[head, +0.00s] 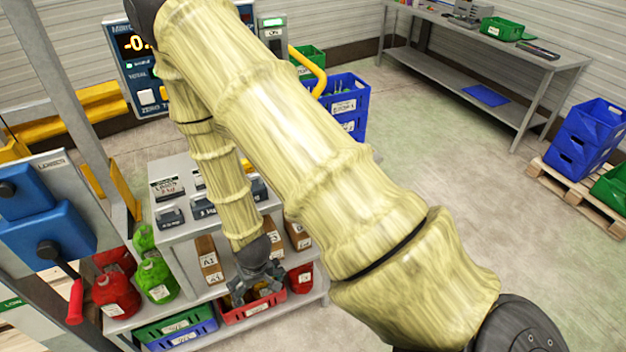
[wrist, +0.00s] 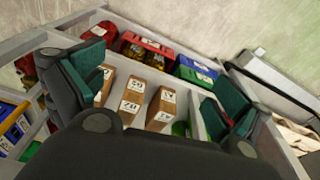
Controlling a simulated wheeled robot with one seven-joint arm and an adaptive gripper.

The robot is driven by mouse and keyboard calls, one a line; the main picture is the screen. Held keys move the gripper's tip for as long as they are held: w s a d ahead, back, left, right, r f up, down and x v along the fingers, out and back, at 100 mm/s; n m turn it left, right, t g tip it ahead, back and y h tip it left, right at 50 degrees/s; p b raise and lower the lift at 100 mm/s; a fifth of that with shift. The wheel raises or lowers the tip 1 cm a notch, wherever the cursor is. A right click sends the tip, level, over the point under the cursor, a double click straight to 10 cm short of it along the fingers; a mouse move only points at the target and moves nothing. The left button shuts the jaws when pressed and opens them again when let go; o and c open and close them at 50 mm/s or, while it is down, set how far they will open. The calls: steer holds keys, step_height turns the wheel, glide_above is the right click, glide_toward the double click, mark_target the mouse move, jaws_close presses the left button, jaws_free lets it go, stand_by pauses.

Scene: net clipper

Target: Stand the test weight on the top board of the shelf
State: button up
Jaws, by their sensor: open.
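The grey shelf's top board (head: 190,229) is left of centre in the head view, partly hidden behind my arm. Several small dark blocks with white labels (head: 170,216) stand on it; I cannot tell whether one is the test weight. My gripper (head: 258,277) is low in front of the shelf, below the top board, beside the cardboard boxes and above a red crate. In the wrist view my gripper (wrist: 155,82) has its green-padded fingers wide apart, with nothing held between them. Brown labelled boxes (wrist: 131,101) show beyond the fingers.
The red crate (head: 252,312) on the lower board holds dark and yellowish items. Red and green jugs (head: 157,279) stand at the shelf's left. Blue crates (head: 343,108) stand behind it. A workbench (head: 480,45) is at the back right.

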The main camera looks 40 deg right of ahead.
steer(key=s+f+g, duration=0.1)
steer(key=s+f, duration=0.3)
steer(key=s, duration=0.7)
steer(key=s+f+n+g, duration=0.1)
steer(key=s+f, duration=0.3)
steer(key=s, duration=0.8)
steer(key=shift+d+f, duration=0.2)
steer(key=shift+f, duration=0.15)
steer(key=shift+s+d, duration=0.1)
